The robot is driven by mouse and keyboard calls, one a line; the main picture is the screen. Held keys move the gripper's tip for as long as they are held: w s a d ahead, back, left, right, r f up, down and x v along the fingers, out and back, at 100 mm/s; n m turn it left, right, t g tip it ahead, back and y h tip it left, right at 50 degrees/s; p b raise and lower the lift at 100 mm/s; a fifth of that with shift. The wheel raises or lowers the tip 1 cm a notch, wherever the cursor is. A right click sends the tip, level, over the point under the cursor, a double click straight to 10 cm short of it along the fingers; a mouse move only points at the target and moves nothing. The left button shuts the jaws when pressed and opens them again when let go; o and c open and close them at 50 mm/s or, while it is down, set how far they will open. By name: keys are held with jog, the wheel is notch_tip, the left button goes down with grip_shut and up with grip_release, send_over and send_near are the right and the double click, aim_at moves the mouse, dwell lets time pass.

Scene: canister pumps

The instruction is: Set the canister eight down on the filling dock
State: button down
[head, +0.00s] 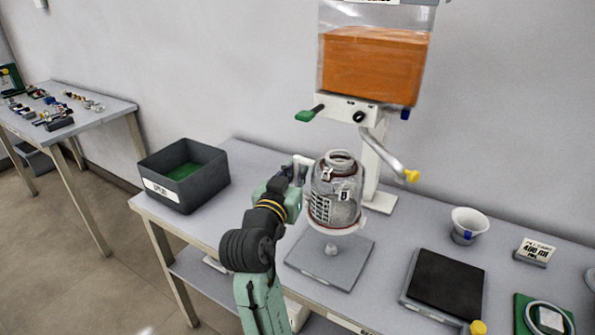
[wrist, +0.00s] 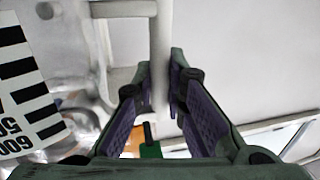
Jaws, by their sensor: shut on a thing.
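A grey bin (head: 185,185) is at left.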

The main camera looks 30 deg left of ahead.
jog(key=shift+f+b, duration=2.7)
jog(key=shift+f, duration=0.7)
jog(key=shift+f+b, duration=1.3)
jog(key=shift+f, duration=0.2)
jog(key=c, duration=1.6)
grip_release()
jog(key=shift+o, duration=0.2)
jog(key=shift+s, duration=0.1)
